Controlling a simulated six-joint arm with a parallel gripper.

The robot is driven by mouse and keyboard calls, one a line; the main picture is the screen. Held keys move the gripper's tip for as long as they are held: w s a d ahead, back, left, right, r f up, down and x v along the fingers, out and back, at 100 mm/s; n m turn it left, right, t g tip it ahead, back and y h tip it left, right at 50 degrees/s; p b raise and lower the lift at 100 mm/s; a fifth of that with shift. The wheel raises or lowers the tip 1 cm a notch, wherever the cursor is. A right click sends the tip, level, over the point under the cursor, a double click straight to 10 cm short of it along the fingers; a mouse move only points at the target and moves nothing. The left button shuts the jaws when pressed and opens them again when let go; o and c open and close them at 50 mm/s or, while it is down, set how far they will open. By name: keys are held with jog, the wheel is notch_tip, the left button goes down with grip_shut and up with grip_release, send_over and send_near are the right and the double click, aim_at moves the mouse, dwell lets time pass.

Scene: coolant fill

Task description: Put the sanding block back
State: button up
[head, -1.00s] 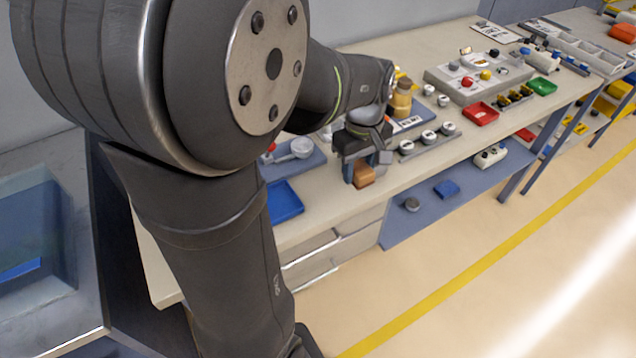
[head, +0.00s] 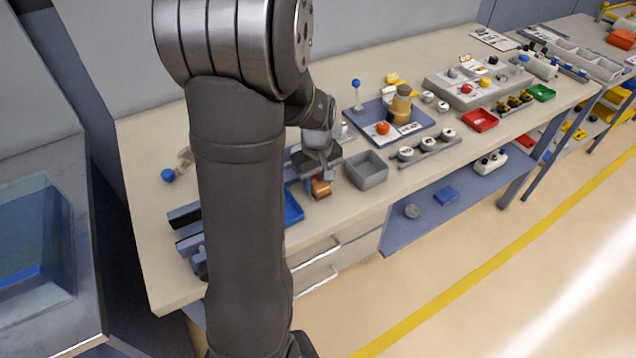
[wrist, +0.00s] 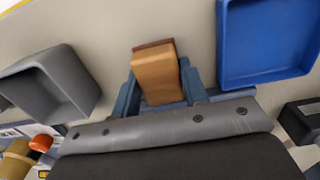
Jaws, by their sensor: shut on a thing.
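The sanding block is an orange-brown block with a darker brown face. It shows in the head view (head: 321,188) and, close up, in the wrist view (wrist: 155,74). My gripper (head: 318,180) is shut on it, with a blue-grey finger on each side in the wrist view (wrist: 158,92). In the head view the block is over the bench, between a blue tray and a grey open bin. I cannot tell whether it touches the bench. My arm hides part of the blue tray.
The blue tray (wrist: 265,45) is right of the block in the wrist view, partly visible in the head view (head: 294,207). The grey bin (head: 366,182) is on the other side (wrist: 45,90).

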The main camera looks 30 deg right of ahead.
aim_at(317, 180)
jog(key=shift+f, duration=0.35)
jog(key=shift+f, duration=0.2)
jog(key=o, duration=0.9)
jog(key=shift+o, duration=0.2)
notch_tip(317, 180, up, 12)
jog(key=shift+r, duration=0.2)
jog(key=shift+w+f, duration=0.1)
notch_tip(317, 180, down, 12)
jog(key=shift+r, duration=1.85)
